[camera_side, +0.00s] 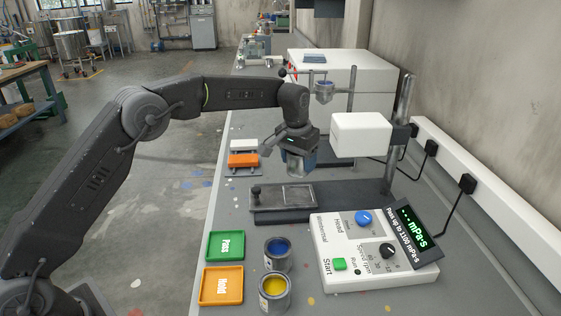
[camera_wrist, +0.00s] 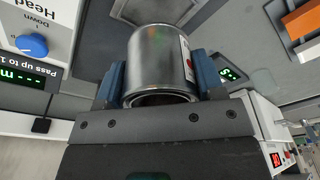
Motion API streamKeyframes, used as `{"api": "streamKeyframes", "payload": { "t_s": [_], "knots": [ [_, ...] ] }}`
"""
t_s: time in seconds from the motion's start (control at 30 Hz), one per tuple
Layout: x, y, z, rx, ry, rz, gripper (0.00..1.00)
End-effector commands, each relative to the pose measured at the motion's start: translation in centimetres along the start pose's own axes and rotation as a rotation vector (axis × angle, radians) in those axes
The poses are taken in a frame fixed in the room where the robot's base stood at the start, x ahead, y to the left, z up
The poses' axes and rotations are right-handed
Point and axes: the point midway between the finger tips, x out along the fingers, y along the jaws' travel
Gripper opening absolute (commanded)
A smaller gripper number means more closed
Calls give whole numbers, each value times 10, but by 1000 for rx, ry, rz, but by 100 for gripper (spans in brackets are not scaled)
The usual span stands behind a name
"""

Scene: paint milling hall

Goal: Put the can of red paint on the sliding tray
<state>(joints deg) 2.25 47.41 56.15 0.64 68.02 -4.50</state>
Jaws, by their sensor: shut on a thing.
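My gripper (camera_side: 300,160) is shut on a bare metal can (camera_wrist: 158,60), held between its blue finger pads in the wrist view. The can has a label with a red mark at its right edge; its contents cannot be seen. In the side view the can is mostly covered by my gripper. The sliding tray (camera_side: 286,195) is a flat metal plate on a dark base with a small knob at its left. It looks empty. My gripper and the can are above and slightly beyond it, apart from it.
A white measuring head (camera_side: 361,135) on a post stands right of my gripper. The control box (camera_side: 372,252) is in front. Cans of blue (camera_side: 277,254) and yellow paint (camera_side: 274,292) stand near the green Pass tray (camera_side: 225,246) and orange Hold tray (camera_side: 221,286). White and orange blocks lie left.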

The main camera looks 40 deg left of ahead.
Motion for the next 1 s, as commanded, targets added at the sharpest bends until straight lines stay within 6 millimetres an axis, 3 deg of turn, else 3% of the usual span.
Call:
{"api": "streamKeyframes", "payload": {
  "t_s": [0.27, 0.7, 1.0],
  "knots": [
    [13, 3, -1, 38, 1, 5, 34],
    [57, 2, 5, 35, 3, 3, 34],
    [68, 2, 7, 34, 5, 3, 34]
  ]
}}
